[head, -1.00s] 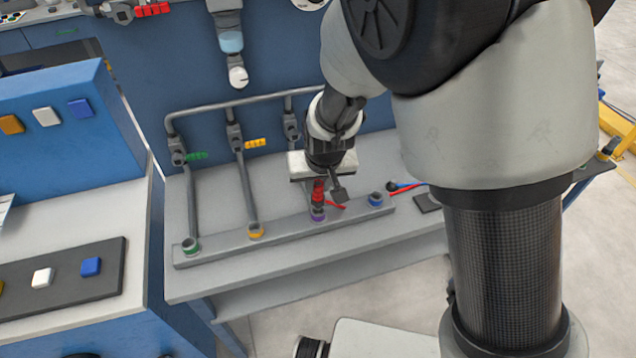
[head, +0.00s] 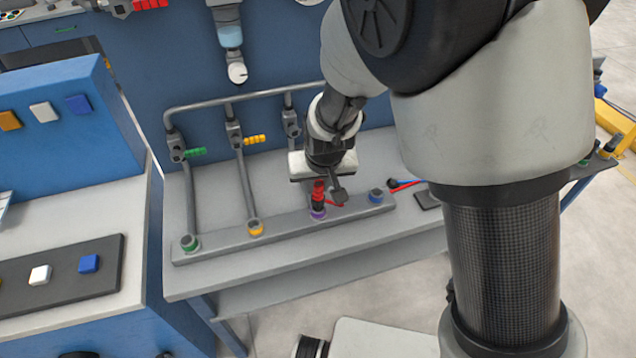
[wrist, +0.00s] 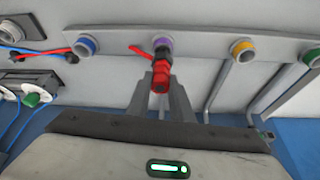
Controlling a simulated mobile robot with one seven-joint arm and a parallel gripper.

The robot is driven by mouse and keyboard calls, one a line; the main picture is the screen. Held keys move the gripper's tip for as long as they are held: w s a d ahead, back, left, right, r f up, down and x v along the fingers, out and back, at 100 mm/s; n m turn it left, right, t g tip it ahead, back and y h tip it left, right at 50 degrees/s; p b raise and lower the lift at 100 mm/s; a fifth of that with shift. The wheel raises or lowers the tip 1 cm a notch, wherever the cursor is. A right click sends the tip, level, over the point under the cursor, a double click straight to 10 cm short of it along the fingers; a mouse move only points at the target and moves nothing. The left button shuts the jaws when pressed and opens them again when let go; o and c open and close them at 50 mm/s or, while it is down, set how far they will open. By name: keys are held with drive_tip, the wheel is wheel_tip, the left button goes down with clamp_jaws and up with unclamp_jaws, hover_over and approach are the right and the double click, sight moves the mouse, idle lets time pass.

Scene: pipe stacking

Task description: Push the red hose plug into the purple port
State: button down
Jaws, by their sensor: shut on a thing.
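The red hose plug (head: 318,191) is held upright below my gripper in the head view, its lower end at the purple port (head: 318,214) on the grey rail. My gripper (wrist: 160,92) is shut on the red hose plug (wrist: 161,77). In the wrist view the plug's dark tip overlaps the lower part of the purple port (wrist: 162,43), in line with it. I cannot tell how deep the tip sits. My wrist hides the plug's top in the head view.
The grey rail (head: 283,232) also bears a green port (head: 189,243), a yellow port (head: 255,228) and a blue port (head: 376,195). Grey pipes with valves stand behind it. Red and blue hoses lie right of the blue port. The bench front is clear.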

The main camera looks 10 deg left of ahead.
drive_tip(key=shift+f+b, duration=0.75)
drive_tip(key=shift+f, duration=0.25)
drive_tip(key=c, duration=1.5)
unclamp_jaws()
